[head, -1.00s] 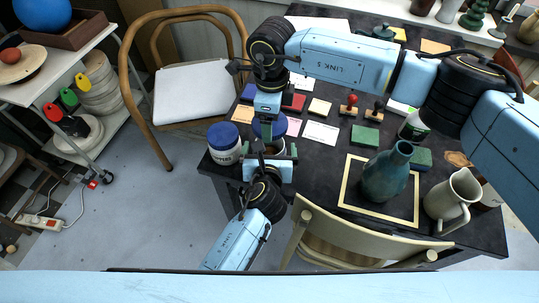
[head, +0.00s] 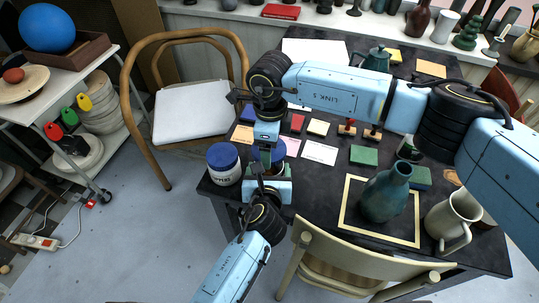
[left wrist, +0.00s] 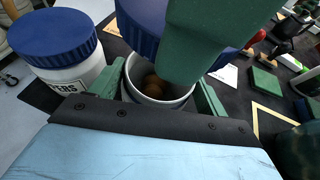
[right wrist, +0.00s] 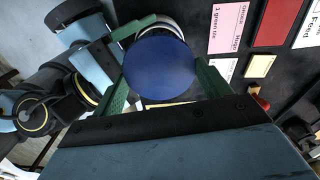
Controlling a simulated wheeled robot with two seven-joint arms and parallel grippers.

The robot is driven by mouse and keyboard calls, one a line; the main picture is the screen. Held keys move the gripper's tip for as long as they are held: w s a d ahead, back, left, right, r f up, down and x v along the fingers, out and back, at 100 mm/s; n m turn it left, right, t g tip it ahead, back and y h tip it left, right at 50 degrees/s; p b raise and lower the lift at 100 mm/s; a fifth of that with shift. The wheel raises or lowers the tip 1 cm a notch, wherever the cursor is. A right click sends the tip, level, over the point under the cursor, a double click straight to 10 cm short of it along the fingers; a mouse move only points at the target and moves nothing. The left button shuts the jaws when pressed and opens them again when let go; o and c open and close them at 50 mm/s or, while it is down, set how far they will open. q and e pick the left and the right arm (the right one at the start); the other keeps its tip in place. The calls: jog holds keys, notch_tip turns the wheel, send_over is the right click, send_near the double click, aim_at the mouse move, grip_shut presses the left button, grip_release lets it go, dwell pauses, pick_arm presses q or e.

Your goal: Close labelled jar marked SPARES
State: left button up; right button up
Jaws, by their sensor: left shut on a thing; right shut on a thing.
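An open white jar (left wrist: 150,85) with round brown things inside is between the green fingers of my left gripper (left wrist: 165,98), which is shut on it. Its label is hidden. A blue lid (right wrist: 160,68) is in my right gripper (right wrist: 158,75), shut on its sides. In the left wrist view the lid (left wrist: 145,18) is above the jar mouth, apart from it and off to the far side; a right finger covers part of it. In the head view the lid (head: 278,153) is just above the jar, mostly hidden by my right gripper.
A second white jar (left wrist: 70,65), blue lid on, stands left of the open jar; its label ends in "PERS". Cards and stamps lie behind on the dark table (head: 330,185). A teal vase (head: 386,192) and a cream pitcher (head: 452,216) stand to the right. A chair (head: 340,262) is in front.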

jog(key=shift+f, duration=1.6)
jog(key=shift+f, duration=0.95)
